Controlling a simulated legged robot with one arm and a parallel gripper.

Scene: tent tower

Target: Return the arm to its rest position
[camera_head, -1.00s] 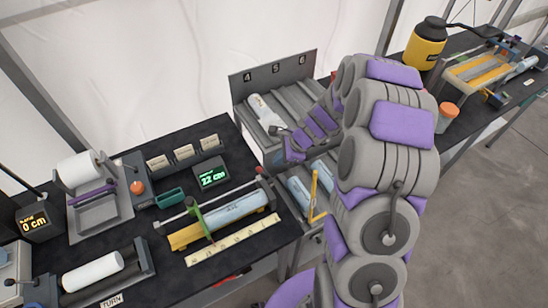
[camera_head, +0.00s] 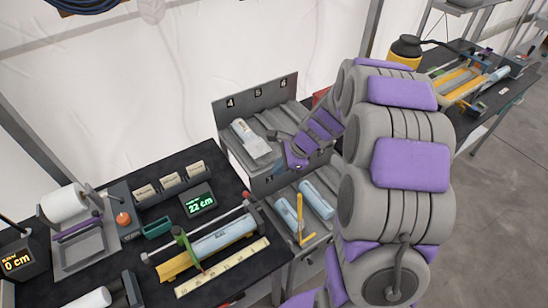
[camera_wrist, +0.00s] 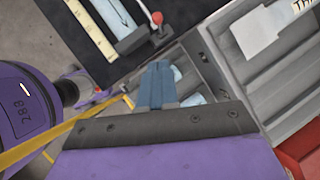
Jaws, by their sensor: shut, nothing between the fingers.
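My arm reaches up the right of the head view and bends back left, so its end is over the numbered rack (camera_head: 225,112). My gripper (camera_head: 288,152) is small and partly unclear there, at the rack's front right. In the wrist view my gripper's blue-grey fingers (camera_wrist: 157,82) are together with nothing between them.
Two pale rolls (camera_head: 287,214) (camera_head: 317,200) lie in the lower bay beside a yellow bracket (camera_head: 301,225). Open floor (camera_head: 490,220) lies at right.

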